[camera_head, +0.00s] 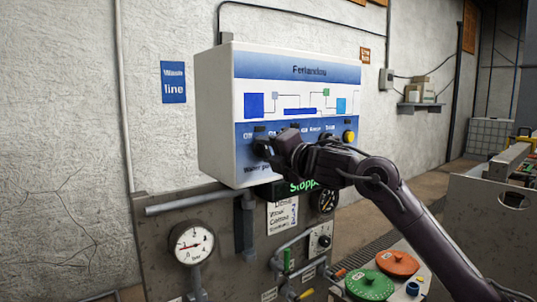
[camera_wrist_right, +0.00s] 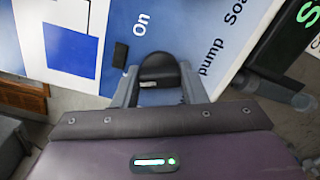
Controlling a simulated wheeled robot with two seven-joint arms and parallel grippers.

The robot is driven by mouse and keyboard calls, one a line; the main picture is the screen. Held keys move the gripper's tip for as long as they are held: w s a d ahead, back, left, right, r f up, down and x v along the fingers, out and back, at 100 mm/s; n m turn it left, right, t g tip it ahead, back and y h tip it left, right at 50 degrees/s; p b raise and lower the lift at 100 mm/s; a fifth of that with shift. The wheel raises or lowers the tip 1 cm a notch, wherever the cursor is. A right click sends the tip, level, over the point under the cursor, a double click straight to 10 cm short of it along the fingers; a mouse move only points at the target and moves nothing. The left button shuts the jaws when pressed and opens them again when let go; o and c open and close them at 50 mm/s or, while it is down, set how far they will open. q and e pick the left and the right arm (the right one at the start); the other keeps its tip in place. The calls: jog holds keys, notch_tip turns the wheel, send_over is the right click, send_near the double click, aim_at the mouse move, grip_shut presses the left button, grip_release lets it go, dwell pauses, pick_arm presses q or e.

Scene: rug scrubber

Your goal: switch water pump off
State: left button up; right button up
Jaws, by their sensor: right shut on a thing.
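The white and blue control panel box (camera_head: 215,120) is fixed to the wall, with a row of black switches and a yellow knob (camera_head: 349,136) along its lower blue band. My right gripper (camera_head: 270,152) is at the lower left of the panel face and hides part of that row. In the right wrist view my right gripper (camera_wrist_right: 157,85) is shut on a black rotary knob (camera_wrist_right: 158,66), one finger on each side. The word "On" and part of a label ending in "pump" show beside the knob. Its pointing direction is unclear. My left gripper is not in view.
Below the panel, a dark display (camera_head: 303,186) shows green letters reading "Stopp". A pressure gauge (camera_head: 192,243) and pipes sit on a metal board. Green (camera_head: 369,285) and orange (camera_head: 397,263) round lids are at lower right.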

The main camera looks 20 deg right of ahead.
jog(key=shift+f+n, duration=0.1)
jog(key=shift+n, duration=0.4)
jog(key=shift+o, duration=0.2)
jog(key=o, duration=1)
jog(key=shift+c, duration=0.2)
jog(key=b+v, duration=0.3)
jog(key=v, duration=0.4)
jog(key=shift+s+b, duration=0.35)
jog(key=shift+s, duration=0.05)
jog(key=shift+d, duration=0.1)
